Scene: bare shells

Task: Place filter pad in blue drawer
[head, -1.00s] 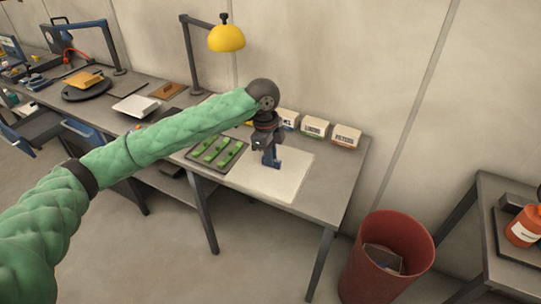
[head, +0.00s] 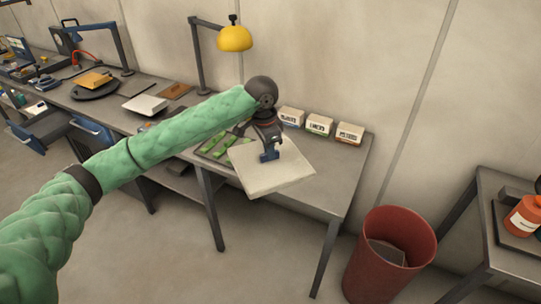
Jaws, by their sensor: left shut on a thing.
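The filter pad, a pale square sheet (head: 262,178), is in my left gripper (head: 270,155), which is shut on it near its middle. The pad is held tilted above the right part of the workbench, its near edge past the bench's front edge. A drawer with a blue front (head: 92,130) juts out under the bench at the left, partly hidden by my green arm. Another blue front (head: 28,138) shows farther left, with a dark open space beside it. My right gripper is out of view.
A tray with green strips (head: 215,145) is partly behind the pad. Small labelled boxes (head: 319,124) stand along the wall. A yellow lamp (head: 235,38) rises behind. A red bin (head: 390,255) stands on the floor, and a side table (head: 490,190) is at right.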

